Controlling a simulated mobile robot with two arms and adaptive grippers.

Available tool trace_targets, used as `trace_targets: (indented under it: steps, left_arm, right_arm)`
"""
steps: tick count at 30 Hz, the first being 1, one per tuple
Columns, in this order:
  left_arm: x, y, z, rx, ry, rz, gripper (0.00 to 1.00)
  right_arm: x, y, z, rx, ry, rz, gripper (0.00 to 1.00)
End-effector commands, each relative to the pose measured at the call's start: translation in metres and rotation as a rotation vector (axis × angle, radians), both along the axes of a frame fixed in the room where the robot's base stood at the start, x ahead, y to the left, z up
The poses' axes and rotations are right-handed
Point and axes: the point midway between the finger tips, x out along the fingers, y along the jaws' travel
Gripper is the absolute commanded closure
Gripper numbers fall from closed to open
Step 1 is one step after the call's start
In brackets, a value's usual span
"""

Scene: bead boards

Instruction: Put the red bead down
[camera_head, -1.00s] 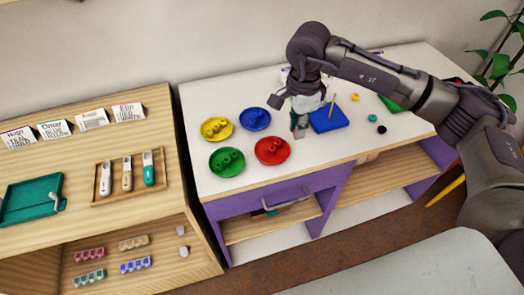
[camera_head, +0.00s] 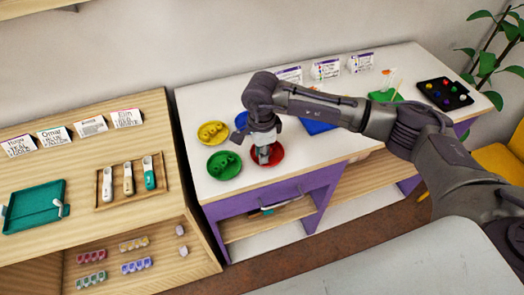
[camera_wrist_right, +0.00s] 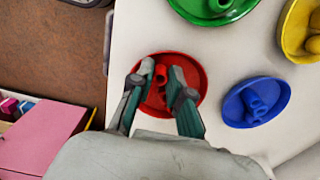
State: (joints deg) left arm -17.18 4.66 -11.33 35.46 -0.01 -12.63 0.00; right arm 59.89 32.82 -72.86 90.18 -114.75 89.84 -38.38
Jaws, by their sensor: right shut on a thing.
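My right gripper (camera_head: 264,158) is over the red dish (camera_head: 278,154) on the white table. In the right wrist view my right gripper (camera_wrist_right: 157,88) points down into the red dish (camera_wrist_right: 201,80). I cannot tell whether the held bead touches the dish. My left gripper is not in view.
A green dish (camera_head: 224,165), a yellow dish (camera_head: 212,133) and a blue dish (camera_head: 241,120) stand close by, with beads in them. A blue board (camera_head: 318,127) lies to the right, partly behind my arm. A black tray (camera_head: 444,94) with colored beads sits at the far right.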

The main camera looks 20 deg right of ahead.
Motion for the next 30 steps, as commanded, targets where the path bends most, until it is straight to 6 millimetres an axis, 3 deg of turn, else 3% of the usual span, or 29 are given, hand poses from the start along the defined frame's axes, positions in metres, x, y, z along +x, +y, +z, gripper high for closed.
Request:
trace_targets:
  steps: [7,9,12,30]
  left_arm:
    - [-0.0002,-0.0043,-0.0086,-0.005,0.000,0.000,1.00]
    - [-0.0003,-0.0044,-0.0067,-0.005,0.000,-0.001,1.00]
    - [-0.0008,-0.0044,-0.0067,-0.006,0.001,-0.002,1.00]
    - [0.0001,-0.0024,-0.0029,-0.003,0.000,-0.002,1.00]
  right_arm:
    - [-0.0013,-0.0015,-0.0099,-0.004,0.005,-0.001,0.91]
    - [-0.0013,-0.0020,-0.0084,-0.006,0.005,-0.002,0.72]
    - [-0.0017,-0.0025,-0.0090,-0.007,0.006,-0.002,0.57]
    - [-0.0011,-0.0012,-0.0038,-0.003,0.004,-0.001,0.57]
